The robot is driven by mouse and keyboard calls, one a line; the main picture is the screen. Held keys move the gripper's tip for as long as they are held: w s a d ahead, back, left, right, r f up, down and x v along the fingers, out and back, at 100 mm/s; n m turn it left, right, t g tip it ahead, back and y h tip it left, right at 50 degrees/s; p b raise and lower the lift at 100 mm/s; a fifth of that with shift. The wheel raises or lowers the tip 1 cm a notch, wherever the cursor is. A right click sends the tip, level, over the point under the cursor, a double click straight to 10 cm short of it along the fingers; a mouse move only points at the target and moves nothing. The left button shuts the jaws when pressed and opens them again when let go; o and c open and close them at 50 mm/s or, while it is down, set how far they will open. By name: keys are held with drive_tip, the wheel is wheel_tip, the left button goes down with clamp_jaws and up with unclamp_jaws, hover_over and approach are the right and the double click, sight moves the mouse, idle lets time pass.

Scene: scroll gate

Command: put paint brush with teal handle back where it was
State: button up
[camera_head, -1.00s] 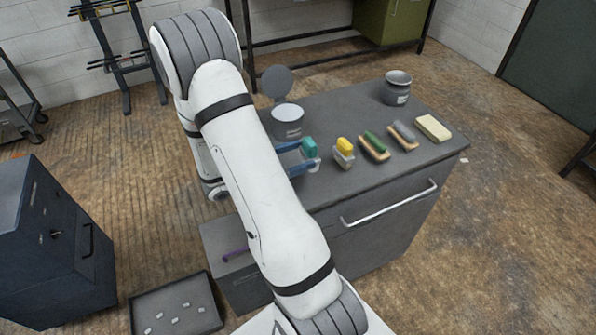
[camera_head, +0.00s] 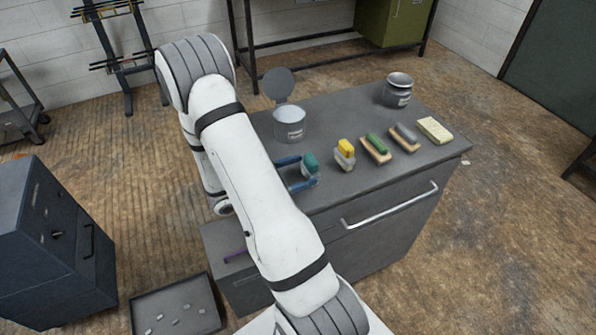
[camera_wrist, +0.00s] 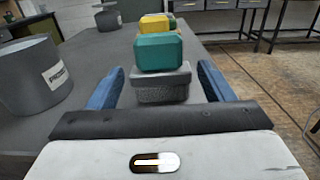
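The paint brush with the teal handle (camera_head: 310,161) stands upright near the front edge of the grey bench top (camera_head: 345,105), at the left end of a row. In the wrist view its teal block (camera_wrist: 160,53) sits over a grey lower part (camera_wrist: 160,87). My gripper (camera_head: 308,175) is at the bench with its blue fingers either side of the brush. In the wrist view my gripper (camera_wrist: 160,88) is open, with a gap between each finger and the brush. The brush's underside is hidden in the head view.
A yellow-topped brush (camera_head: 346,148), a green-topped one (camera_head: 376,143), a grey-topped one (camera_head: 406,134) and a pale block (camera_head: 435,130) continue the row rightward. A labelled can (camera_head: 289,124) with a raised round lid stands behind my gripper. Another can (camera_head: 398,88) is at the back right.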

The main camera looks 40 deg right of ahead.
drive_tip(key=shift+o, duration=1)
drive_tip(key=shift+r, duration=0.2)
drive_tip(key=b+v, duration=0.2)
drive_tip(key=v, duration=0.9)
drive_tip(key=s+a+r+m+t+y, duration=0.6)
drive_tip(key=s+a+r+m+y, duration=0.5)
drive_tip(key=r+m+y, duration=0.3)
drive_tip(key=m+y, duration=0.1)
drive_tip(key=y, duration=0.2)
drive_tip(key=shift+s+r+t+y, duration=0.15)
drive_tip(key=shift+r+t+y, duration=0.15)
drive_tip(key=shift+r+t, duration=0.1)
